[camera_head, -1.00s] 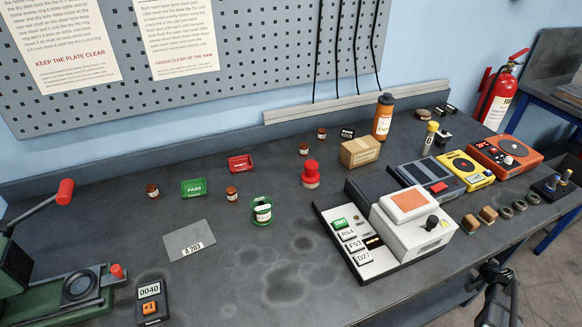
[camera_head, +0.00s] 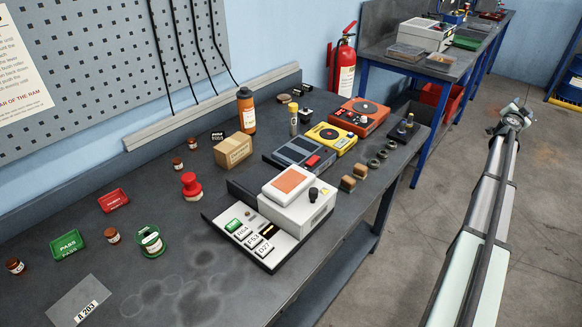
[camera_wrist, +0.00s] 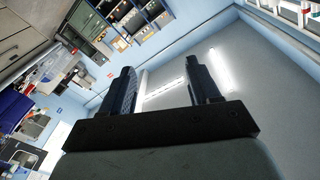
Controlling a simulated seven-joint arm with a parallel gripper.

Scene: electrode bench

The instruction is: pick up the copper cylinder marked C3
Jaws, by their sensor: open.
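Several small copper-brown cylinders with white labels stand on the grey bench in the head view. One (camera_head: 192,142) and another (camera_head: 178,163) are near the back ledge. One (camera_head: 112,236) is between the green PASS tray (camera_head: 67,245) and a green round holder (camera_head: 151,242), and one (camera_head: 15,267) is at the far left. Their markings are too small to read, so I cannot tell which is C3. My gripper (camera_wrist: 158,66) shows in the wrist view with its two fingers apart, nothing between them, facing the ceiling and wall. My arm is off the bench at the right of the head view.
A white device with an orange pad (camera_head: 292,180), a cardboard box (camera_head: 233,150), a red stamp-like object (camera_head: 191,185) and an orange bottle (camera_head: 246,110) stand on the bench. The front middle of the bench is clear. A second bench (camera_head: 440,70) stands behind.

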